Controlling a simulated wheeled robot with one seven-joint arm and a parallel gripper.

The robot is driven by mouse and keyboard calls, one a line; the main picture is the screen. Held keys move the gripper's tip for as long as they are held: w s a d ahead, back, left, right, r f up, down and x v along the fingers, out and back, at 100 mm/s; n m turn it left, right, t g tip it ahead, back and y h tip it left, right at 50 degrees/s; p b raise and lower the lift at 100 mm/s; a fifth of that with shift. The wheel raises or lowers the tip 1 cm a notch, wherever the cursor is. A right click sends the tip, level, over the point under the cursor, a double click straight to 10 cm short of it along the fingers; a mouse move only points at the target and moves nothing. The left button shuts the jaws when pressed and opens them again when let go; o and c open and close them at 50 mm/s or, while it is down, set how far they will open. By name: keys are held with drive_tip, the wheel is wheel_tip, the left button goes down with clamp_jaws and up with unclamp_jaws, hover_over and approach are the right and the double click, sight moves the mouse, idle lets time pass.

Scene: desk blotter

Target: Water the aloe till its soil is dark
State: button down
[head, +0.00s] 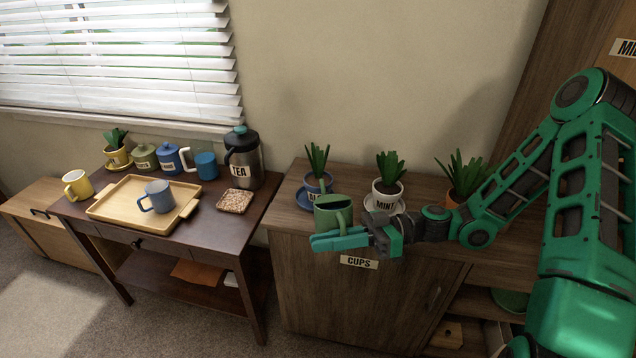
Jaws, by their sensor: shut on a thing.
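The aloe (317,158) grows in a blue pot (314,183) on a blue saucer (304,199), at the left end of the cabinet top. Its label is partly hidden by a green mug, and I cannot make out the soil's shade. My gripper (342,240) is shut on the green mug (331,218), at the cabinet's front edge just in front of the aloe pot. The mug looks near upright with its handle toward me. What it holds is unclear, and I see no stream pouring from it.
The mint pot (386,192) stands close on the right, with an orange-potted plant (464,180) beyond. The dark side table (222,222) on the left holds a tray (118,202), mugs, jars, a tea pitcher (243,160) and a speckled coaster (235,201).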

drive_tip(key=shift+w+a+r+m+p, duration=0.1)
drive_tip(key=shift+w+r+m+p, duration=0.25)
drive_tip(key=shift+r, duration=0.25)
drive_tip(key=shift+w+r+m+p, duration=0.25)
drive_tip(key=shift+r+p, duration=0.15)
drive_tip(key=shift+r, duration=0.15)
idle(1.2)
drive_tip(key=s+f+n, duration=0.3)
drive_tip(key=f+n, duration=0.1)
drive_tip(key=f, duration=0.4)
drive_tip(key=shift+s+d+f+b, duration=0.2)
drive_tip(key=shift+d+f+b, duration=0.05)
drive_tip(key=shift+b, duration=0.15)
drive_tip(key=shift+f, duration=0.1)
drive_tip(key=shift+f+n+b, duration=0.3)
drive_tip(key=shift+n+b, duration=0.1)
drive_tip(key=shift+b, duration=0.4)
drive_tip(key=shift+s, duration=0.15)
